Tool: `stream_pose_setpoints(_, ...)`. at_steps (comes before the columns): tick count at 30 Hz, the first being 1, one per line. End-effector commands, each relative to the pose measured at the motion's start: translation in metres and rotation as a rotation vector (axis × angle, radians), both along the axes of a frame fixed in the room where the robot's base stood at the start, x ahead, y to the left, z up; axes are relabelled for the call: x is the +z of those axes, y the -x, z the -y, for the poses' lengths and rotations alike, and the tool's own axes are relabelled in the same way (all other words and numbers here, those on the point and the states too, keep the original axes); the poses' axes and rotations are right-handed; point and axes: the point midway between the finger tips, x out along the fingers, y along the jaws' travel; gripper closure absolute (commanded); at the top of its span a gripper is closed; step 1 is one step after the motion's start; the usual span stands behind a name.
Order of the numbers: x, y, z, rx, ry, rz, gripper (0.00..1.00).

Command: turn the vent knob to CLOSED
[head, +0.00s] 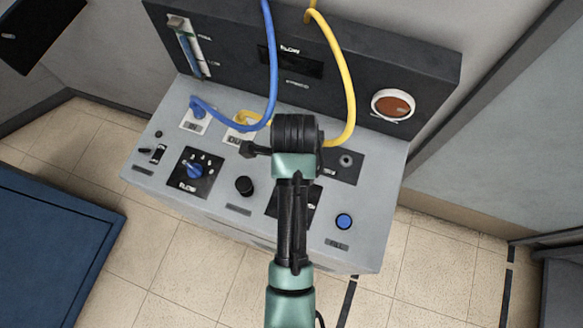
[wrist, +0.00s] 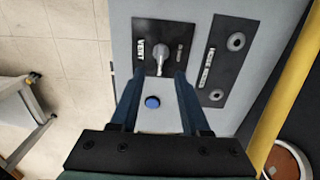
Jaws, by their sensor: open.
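The vent knob (wrist: 159,62) is a grey lever-shaped handle on a black plate (wrist: 179,33) marked VENT, upper middle of the wrist view. The handle runs roughly up and down in that picture. Small text to its right is too blurred to read. My gripper (wrist: 158,77) is open and empty, with one blue finger on either side of the knob's line. The fingertips show near the lower end of the handle; I cannot tell whether they touch it.
A blue button (wrist: 152,102) shows between my fingers, and also in the head view (head: 344,221). A plate with round ports (wrist: 219,62) lies right of the vent plate. A yellow hose (head: 346,85) and a blue hose (head: 271,60) arch over the console (head: 225,215).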

Motion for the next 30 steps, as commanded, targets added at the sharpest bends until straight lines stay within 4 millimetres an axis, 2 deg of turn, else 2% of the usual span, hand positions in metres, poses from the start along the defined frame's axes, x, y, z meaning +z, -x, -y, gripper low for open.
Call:
stream_pose_setpoints(6, -0.048, 0.001, 0.0, 0.002, 0.0, -0.003, 0.54)
stream_pose_setpoints(12, -0.08, 0.0, 0.0, 0.003, -0.001, 0.0, 0.54)
stream_pose_setpoints(18, -0.094, -0.001, 0.0, 0.003, -0.001, 0.003, 0.54)
stream_pose_setpoints(27, -0.096, -0.001, 0.0, 0.003, -0.001, 0.004, 0.54)
stream_pose_setpoints(30, -0.096, -0.001, 0.0, 0.003, -0.001, 0.004, 0.7)
